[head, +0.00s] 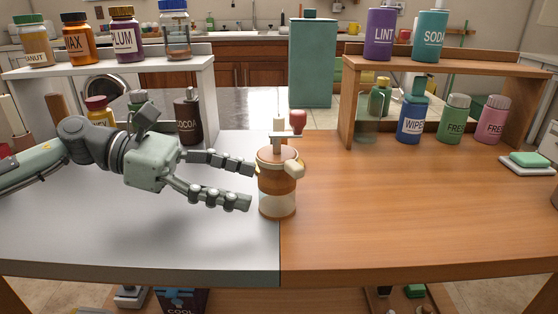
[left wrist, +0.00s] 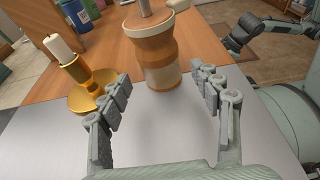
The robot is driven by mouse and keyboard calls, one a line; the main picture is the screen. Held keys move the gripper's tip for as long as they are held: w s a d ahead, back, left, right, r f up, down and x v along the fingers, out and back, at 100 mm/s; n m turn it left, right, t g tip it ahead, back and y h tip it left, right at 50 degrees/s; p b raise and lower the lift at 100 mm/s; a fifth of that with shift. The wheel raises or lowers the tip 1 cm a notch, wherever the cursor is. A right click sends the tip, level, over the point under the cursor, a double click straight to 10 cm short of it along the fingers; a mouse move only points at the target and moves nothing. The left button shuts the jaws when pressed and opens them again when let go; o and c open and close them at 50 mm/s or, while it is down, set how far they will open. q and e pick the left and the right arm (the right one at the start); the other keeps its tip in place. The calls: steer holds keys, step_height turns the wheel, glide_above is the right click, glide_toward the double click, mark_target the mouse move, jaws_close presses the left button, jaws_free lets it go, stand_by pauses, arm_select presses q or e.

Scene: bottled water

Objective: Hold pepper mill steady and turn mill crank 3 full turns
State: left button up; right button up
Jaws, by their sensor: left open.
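The pepper mill (head: 277,188), brown with a pale lower band, stands upright by the seam between the grey and wooden counter parts. Its crank (head: 285,136) sits on top with a red knob (head: 298,119). A tan knob or spout (head: 294,169) sticks out on its right side. My left gripper (head: 249,186) is open and empty just left of the mill, fingers pointing at its body. In the left wrist view the mill (left wrist: 158,55) stands ahead, in line with the gap between the spread fingers; the crank's top is cut off. My right gripper does not show.
A brass candle holder (left wrist: 93,93) with a white candle (left wrist: 61,48) stands close to the mill, mostly hidden behind it in the head view. A tall teal canister (head: 313,65) is at the back. Shelves with jars and bottles flank both sides.

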mark_target(262, 189)
arm_select(q)
steer(key=shift+d+f, duration=0.1)
steer(key=shift+d, duration=0.45)
steer(key=x, duration=0.3)
steer(key=shift+a+f, duration=0.1)
steer(key=shift+d+f, duration=0.15)
steer(key=shift+d, duration=0.45)
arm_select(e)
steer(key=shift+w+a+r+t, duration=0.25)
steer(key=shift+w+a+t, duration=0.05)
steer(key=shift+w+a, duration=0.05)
arm_select(q)
steer(key=c, duration=0.7)
steer(key=shift+c, duration=0.2)
steer(key=shift+c, duration=1)
